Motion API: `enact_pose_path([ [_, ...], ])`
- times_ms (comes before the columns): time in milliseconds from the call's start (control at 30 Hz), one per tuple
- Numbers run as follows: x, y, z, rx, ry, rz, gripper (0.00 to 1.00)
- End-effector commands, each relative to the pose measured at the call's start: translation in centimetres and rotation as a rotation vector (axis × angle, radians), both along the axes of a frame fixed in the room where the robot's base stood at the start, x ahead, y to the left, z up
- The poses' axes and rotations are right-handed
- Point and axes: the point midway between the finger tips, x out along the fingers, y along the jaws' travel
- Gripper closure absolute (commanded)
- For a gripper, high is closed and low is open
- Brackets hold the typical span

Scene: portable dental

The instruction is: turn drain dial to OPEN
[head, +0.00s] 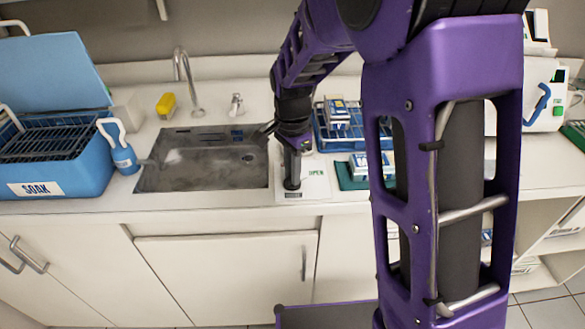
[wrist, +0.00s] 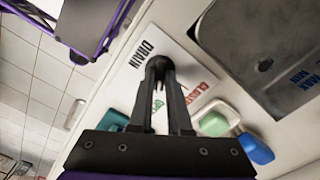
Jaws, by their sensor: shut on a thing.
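The drain dial (wrist: 158,67) is a dark round knob on a white plate (wrist: 130,78) marked DRAIN, with CLOSED in red and a green word mostly hidden behind my fingers. In the head view the plate (head: 317,187) lies on the counter right of the sink, with OPEN in green on its right part. My gripper (wrist: 160,80) points down with its fingers shut on the dial. In the head view my gripper (head: 292,184) stands upright over the plate and hides the dial. I cannot tell which word the dial points to.
The steel sink (head: 200,175) is left of the plate. A blue rack (head: 325,140) and a teal tray (head: 350,182) are close on the right, behind my arm.

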Motion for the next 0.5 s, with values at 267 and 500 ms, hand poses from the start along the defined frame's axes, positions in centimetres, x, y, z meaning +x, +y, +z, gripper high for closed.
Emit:
enact_pose_path([
  [267,0.07,0.00,0.08,0.000,-0.002,-0.056,1.00],
  [500,0.07,0.00,0.07,0.000,-0.002,-0.063,1.00],
])
